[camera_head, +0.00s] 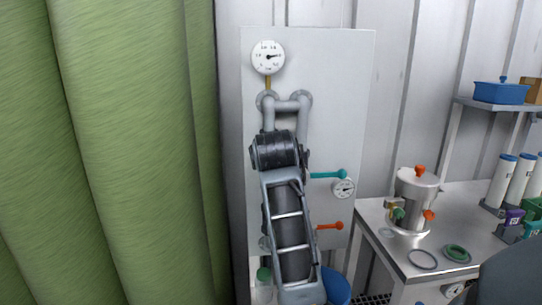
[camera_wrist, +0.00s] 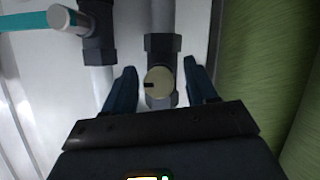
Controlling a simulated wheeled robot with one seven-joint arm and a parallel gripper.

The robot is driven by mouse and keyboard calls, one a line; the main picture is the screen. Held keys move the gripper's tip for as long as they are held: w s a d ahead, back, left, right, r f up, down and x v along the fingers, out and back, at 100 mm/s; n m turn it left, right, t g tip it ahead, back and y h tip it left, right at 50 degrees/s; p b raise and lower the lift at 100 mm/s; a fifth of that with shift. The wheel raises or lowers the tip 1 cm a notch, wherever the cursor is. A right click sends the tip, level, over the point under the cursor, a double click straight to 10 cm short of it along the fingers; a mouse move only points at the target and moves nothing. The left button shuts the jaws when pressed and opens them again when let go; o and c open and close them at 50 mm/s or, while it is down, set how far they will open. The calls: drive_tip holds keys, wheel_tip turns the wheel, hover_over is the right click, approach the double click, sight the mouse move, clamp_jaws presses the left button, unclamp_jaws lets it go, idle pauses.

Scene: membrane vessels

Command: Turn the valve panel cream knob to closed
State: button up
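The cream knob (camera_wrist: 159,82) is a round knob with a dark notch on its left side, set on a dark valve body on a grey pipe in the wrist view. My gripper (camera_wrist: 163,85) is open, with one dark finger on each side of the knob and a gap between each finger and the knob. In the head view the valve panel (camera_head: 345,70) is a pale upright board. My arm covers the middle of it there and hides the cream knob and the gripper's fingertips.
A teal lever (camera_head: 328,175) and an orange lever (camera_head: 330,226) stick out right of my arm. The teal lever also shows at the wrist view's upper left (camera_wrist: 25,21). A gauge (camera_head: 268,57) tops the panel. A green curtain (camera_head: 120,150) hangs left; a bench (camera_head: 400,255) with a metal vessel (camera_head: 416,200) stands right.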

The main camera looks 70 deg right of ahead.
drive_tip(key=v, duration=0.7)
drive_tip(key=shift+s+a+b, duration=0.15)
drive_tip(key=shift+a+b, duration=0.2)
drive_tip(key=shift+b, duration=0.1)
drive_tip(key=shift+r, duration=0.15)
